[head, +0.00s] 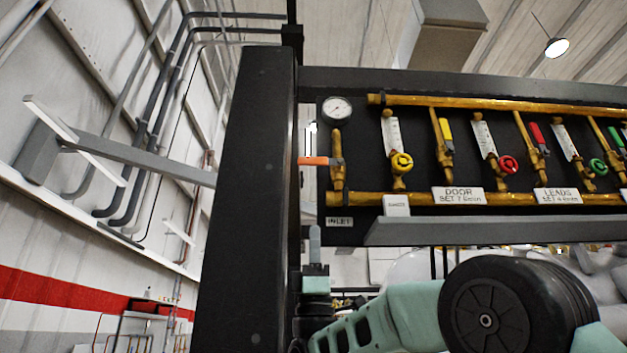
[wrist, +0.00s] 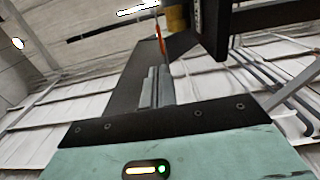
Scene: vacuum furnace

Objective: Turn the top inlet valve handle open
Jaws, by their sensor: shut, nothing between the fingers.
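A thick black post (head: 245,200) stands just left of the handle. A pressure gauge (head: 337,110) sits above the valve. Brass pipes with yellow, red and green valves run right, above a grey ledge (head: 480,230). Open space lies below the handle.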

